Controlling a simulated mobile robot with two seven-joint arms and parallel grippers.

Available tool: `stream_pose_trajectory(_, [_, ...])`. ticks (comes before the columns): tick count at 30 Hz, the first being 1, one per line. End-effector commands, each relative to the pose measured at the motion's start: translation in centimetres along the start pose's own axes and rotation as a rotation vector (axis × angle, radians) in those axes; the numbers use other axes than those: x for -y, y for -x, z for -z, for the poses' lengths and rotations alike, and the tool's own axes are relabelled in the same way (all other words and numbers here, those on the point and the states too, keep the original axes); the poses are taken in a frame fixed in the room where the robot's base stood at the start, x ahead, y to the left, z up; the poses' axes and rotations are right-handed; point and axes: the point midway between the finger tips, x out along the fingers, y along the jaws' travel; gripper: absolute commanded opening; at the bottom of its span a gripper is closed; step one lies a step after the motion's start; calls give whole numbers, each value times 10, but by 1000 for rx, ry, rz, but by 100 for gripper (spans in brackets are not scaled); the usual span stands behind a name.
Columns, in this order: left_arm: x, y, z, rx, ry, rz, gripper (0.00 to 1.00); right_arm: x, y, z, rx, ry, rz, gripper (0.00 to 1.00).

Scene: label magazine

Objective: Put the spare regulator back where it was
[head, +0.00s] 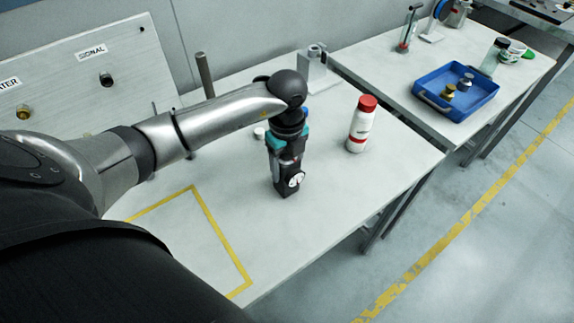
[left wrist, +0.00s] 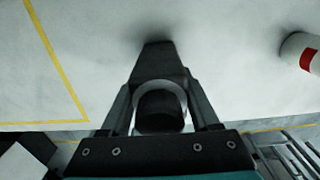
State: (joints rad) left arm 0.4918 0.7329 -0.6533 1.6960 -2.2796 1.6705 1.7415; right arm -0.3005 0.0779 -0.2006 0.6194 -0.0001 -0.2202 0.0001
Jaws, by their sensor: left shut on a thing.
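The spare regulator appears to be the black block with a round white gauge (head: 294,182) under my left gripper (head: 284,160) in the head view. My left gripper points down and is shut on it. In the left wrist view the regulator's dark body and round end (left wrist: 160,106) sit between the two fingers. It is over the light table and casts a soft shadow; I cannot tell whether it touches the surface. My right gripper is not in view.
A yellow taped outline (head: 218,232) marks the table's front left. A white bottle with a red cap (head: 357,130) stands to the right of the regulator. A labelled grey backboard (head: 130,60) stands behind my arm. A blue tray (head: 480,100) rests on the far table.

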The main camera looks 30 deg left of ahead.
Motion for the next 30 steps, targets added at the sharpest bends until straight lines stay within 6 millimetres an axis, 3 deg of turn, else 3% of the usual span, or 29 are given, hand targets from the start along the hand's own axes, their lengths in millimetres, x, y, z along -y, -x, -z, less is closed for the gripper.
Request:
stream_pose_trajectory(8, [1,-1,0,1,0,4,0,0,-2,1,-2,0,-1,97])
stream_pose_trajectory(9, [0,-2,0,0,0,2,63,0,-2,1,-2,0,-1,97])
stream_pose_trajectory(16, [0,-1,0,1,0,1,89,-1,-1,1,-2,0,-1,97])
stream_pose_trajectory(26, [0,2,0,1,0,1,92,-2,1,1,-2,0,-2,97])
stream_pose_trajectory(30, [2,19,-1,3,-1,6,92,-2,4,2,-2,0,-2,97])
